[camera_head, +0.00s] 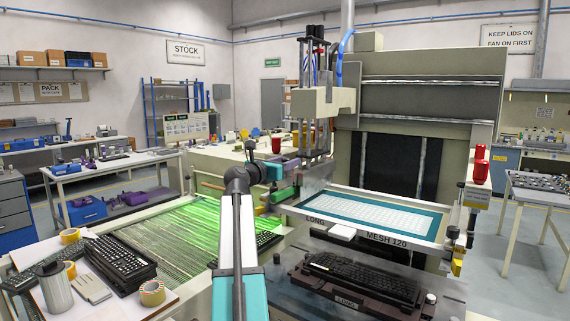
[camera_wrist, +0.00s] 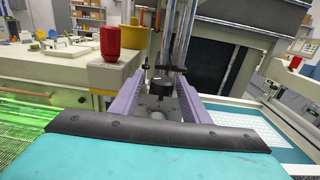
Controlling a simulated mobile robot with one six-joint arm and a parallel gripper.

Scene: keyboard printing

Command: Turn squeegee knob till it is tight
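My gripper (camera_wrist: 161,80) has two purple fingers that stand apart, beyond its black bar and teal body in the wrist view. A black knob (camera_wrist: 160,86) shows between the fingers, near their far ends. Small gaps seem to show beside it, and I cannot tell whether either finger touches it. In the head view my gripper (camera_head: 285,161) is at the left side of the press's squeegee carriage (camera_head: 318,101), below its upright rods. The knob is not clear there.
The framed screen (camera_head: 372,213) lies right of my arm. A keyboard (camera_head: 365,277) sits in the fixture below it. A green-lit conveyor (camera_head: 170,233) is on the left. A red knob-like cap (camera_wrist: 123,42) stands left of my fingers in the wrist view. Metal rods rise close behind the knob.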

